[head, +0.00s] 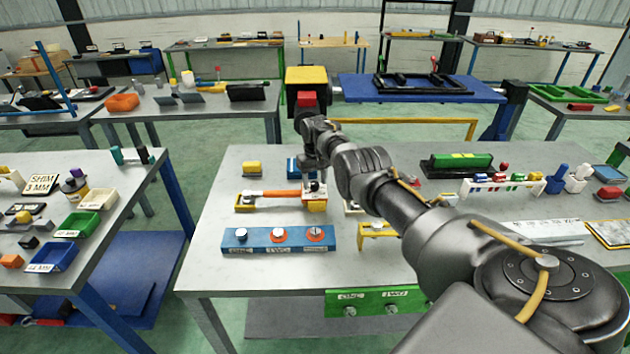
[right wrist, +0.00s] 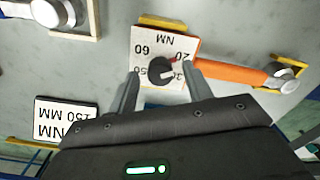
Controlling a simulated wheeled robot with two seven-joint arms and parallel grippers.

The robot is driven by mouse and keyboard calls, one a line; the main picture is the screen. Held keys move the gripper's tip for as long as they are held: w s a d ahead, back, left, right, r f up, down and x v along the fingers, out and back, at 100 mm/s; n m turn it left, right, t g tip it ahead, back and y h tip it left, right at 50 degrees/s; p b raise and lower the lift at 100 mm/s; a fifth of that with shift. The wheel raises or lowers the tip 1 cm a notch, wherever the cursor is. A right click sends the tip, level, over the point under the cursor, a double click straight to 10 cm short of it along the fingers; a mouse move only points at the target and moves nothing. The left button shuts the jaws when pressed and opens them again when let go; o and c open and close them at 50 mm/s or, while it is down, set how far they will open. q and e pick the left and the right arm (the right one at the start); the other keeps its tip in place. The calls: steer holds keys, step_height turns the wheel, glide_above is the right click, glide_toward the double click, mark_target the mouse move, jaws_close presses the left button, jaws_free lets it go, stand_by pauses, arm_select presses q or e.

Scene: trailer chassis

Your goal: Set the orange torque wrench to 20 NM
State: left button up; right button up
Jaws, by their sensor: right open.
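The orange torque wrench (head: 281,194) lies on the middle table in the head view, its handle running left from a yellow and white dial block. In the right wrist view, its orange handle (right wrist: 236,68) runs right from the white dial face (right wrist: 150,44), which carries numbers including 20 and 60 and the letters NM. A black knob (right wrist: 160,72) with a red pointer sits on the face; the pointer is directed towards the 20 side. My right gripper (right wrist: 159,75) is open, with its fingers on either side of the knob. Contact cannot be told. My left gripper is not in view.
A blue block with round dials (head: 279,238) lies in front of the wrench. A yellow stand (head: 378,230) is to its right, and a small yellow block (head: 252,167) lies behind.

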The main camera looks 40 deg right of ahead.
mark_target(315, 183)
step_height(315, 183, up, 3)
steer(key=shift+f+p, duration=0.1)
steer(key=shift+p, duration=0.7)
step_height(315, 183, up, 8)
steer(key=shift+b, duration=0.45)
steer(key=shift+f, duration=0.1)
